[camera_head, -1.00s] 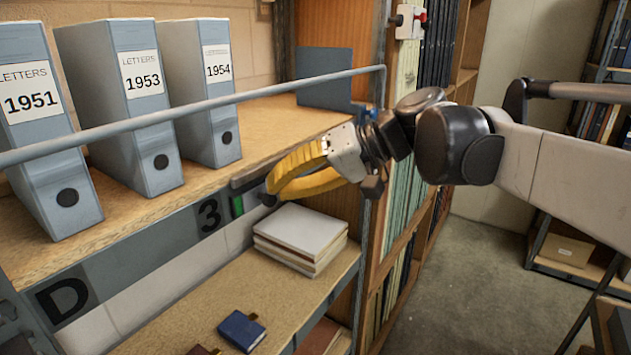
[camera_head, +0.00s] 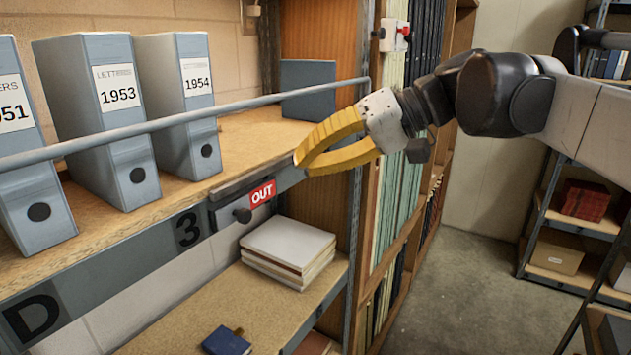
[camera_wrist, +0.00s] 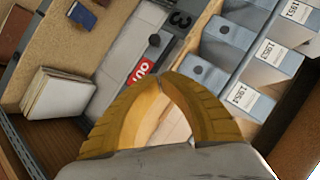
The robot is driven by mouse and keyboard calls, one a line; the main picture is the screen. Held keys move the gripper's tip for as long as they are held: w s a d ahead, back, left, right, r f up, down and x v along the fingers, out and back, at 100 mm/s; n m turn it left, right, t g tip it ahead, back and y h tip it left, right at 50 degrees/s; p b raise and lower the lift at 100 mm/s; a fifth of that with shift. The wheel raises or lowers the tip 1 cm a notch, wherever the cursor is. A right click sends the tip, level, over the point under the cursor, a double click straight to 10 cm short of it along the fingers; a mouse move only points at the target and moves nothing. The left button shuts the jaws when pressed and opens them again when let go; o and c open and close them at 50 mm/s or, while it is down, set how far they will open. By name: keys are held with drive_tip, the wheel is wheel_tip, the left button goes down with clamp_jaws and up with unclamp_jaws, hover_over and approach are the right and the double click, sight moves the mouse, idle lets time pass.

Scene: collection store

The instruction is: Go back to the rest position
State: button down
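My gripper (camera_head: 299,163) has two curved yellow fingers that meet at the tips, with nothing held between them. It hangs in front of the shelf edge, right of and a little above the sliding sign (camera_head: 262,193). The sign shows a red field with the word OUT, and its dark knob (camera_head: 242,215) sits at the left of the red field. In the wrist view the fingertips (camera_wrist: 164,80) also meet, next to the red OUT field (camera_wrist: 141,72), with the knob (camera_wrist: 154,40) beyond it. My arm reaches in from the right.
Grey binders (camera_head: 118,125) stand on the upper shelf behind a grey rail (camera_head: 190,122). White books (camera_head: 288,250) and a blue notebook (camera_head: 227,341) lie on the lower shelf. Tall volumes (camera_head: 402,200) fill the bay behind my gripper. Floor (camera_head: 455,285) is clear at right.

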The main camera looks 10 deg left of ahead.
drive_tip(key=s+d+f+m+t+h+b, duration=0.2)
drive_tip(key=d+f+b, duration=0.8)
drive_tip(key=f, duration=1.3)
drive_tip(key=s+d+f+m+t+h+b, duration=0.3)
drive_tip(key=s+d+f+h+b, duration=0.3)
drive_tip(key=d+f+b, duration=0.5)
drive_tip(key=s+d+f+m+t+h+b, duration=0.2)
drive_tip(key=s+d+f+h+b, duration=0.2)
drive_tip(key=d+f+b, duration=0.6)
wheel_tip(320, 180, down, 25)
drive_tip(key=b, duration=0.9)
drive_tip(key=shift+s+d+m+t, duration=0.2)
drive_tip(key=shift+s+m+t, duration=0.1)
drive_tip(key=shift+s, duration=0.05)
drive_tip(key=shift+f, duration=0.1)
